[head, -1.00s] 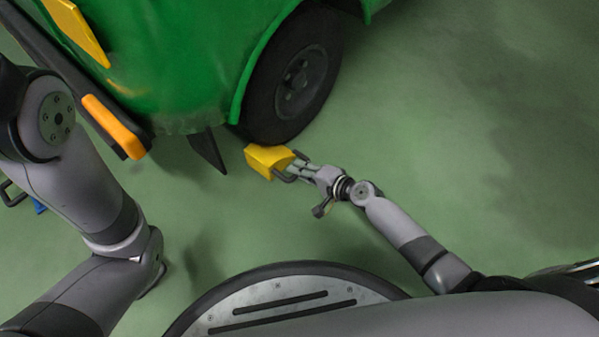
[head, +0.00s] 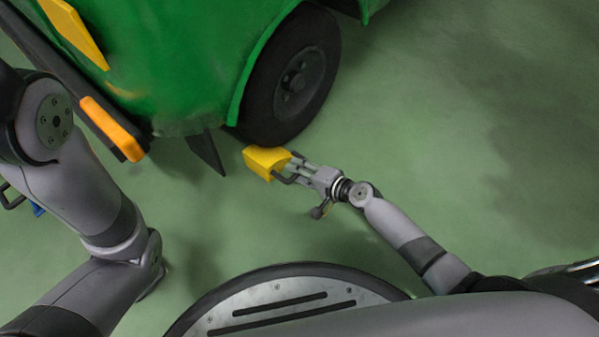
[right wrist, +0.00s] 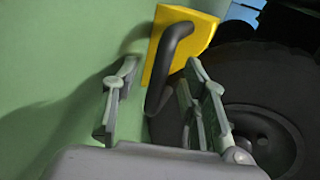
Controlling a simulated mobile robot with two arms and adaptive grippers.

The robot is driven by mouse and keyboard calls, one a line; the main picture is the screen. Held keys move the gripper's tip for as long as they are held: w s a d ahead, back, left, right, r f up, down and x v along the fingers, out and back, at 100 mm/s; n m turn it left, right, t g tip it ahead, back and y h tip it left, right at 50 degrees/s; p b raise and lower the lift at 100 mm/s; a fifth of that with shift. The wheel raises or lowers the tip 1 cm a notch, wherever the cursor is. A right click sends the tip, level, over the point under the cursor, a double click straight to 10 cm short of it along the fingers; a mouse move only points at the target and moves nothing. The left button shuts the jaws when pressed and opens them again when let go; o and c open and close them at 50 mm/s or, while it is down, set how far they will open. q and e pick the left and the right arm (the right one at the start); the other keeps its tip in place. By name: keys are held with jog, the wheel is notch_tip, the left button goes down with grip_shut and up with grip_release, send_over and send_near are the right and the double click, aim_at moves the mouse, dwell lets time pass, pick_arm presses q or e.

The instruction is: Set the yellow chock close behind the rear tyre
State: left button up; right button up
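The yellow chock (head: 265,161) sits on the floor by the lower edge of the black rear tyre (head: 294,82) of the green vehicle. I cannot tell whether it touches the tyre. My right gripper (head: 291,171) is at the chock's handle side. In the right wrist view its two fingers (right wrist: 158,100) stand apart, with the black handle (right wrist: 168,62) of the chock between them, nearer the right finger. The left finger is clear of the handle. The tyre also shows at the right of that view (right wrist: 240,80). My left gripper is out of view.
The green vehicle body (head: 185,65) fills the upper left. A dark flap (head: 207,152) hangs left of the chock. An orange grip (head: 112,127) on a dark bar is at the left. A small blue object (head: 38,209) is partly hidden behind my left arm. Floor at the right is clear.

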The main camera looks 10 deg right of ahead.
jog(key=shift+p+v, duration=0.95)
jog(key=shift+v, duration=3.3)
